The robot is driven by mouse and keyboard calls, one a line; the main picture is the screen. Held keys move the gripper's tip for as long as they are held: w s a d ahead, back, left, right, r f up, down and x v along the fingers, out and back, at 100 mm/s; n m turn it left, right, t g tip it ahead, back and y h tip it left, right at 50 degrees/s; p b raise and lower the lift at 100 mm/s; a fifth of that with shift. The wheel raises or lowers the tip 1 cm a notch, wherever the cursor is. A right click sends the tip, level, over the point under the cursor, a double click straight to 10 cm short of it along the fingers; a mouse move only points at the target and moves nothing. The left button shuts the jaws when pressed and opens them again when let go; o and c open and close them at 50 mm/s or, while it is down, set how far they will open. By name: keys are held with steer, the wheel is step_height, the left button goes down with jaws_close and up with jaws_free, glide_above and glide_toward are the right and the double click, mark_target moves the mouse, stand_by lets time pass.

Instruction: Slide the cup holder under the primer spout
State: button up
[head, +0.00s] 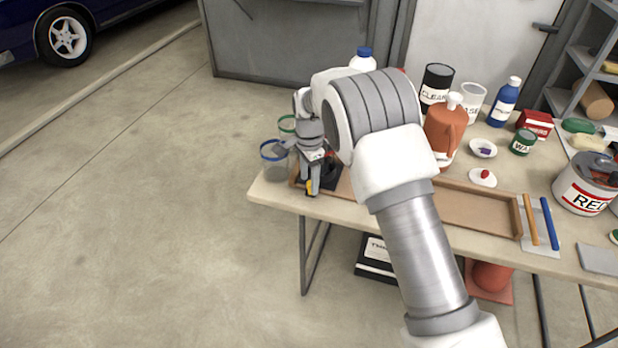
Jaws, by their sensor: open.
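A long shallow wooden track (485,198) lies along the table's front edge, partly hidden by my arm. A dark block (329,180), which looks like the cup holder, sits at the track's left end. My gripper (311,188) points down at that end, over the holder's left side, with its fingers open. A small yellow patch shows by the fingertips; I cannot tell what it belongs to or whether the fingers touch the holder. A red-brown jug-like dispenser (444,130) with a white top stands behind the track, right of my arm. No spout is clearly visible.
Bottles and cans stand behind the track, with a white dish (483,148) and a red-knobbed lid (483,177). A paint can (587,187) stands right. The track's visible right part is empty.

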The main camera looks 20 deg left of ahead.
step_height(320, 180, up, 18)
steer(key=p, duration=0.2)
steer(key=shift+f, duration=0.25)
steer(key=s+d+r+n+t+y+p, duration=0.15)
steer(key=s+d+r, duration=0.25)
steer(key=d+r, duration=0.5)
steer(key=s+d+r+n+t, duration=0.15)
steer(key=s+d+r, duration=0.25)
steer(key=d+r, duration=0.6)
steer(key=s+d+f+n+t+p, duration=0.1)
steer(key=s+d+n, duration=0.2)
steer(key=s+d, duration=0.4)
steer(key=s+d+f+n+t+h+p, duration=0.1)
steer(key=s+d+f+n, duration=0.1)
steer(key=s+d, duration=0.5)
steer(key=s+n, duration=0.1)
steer(key=s, duration=0.5)
steer(key=shift+d+f+t, duration=0.2)
steer(key=shift+d+t, duration=0.1)
steer(key=shift+d, duration=0.1)
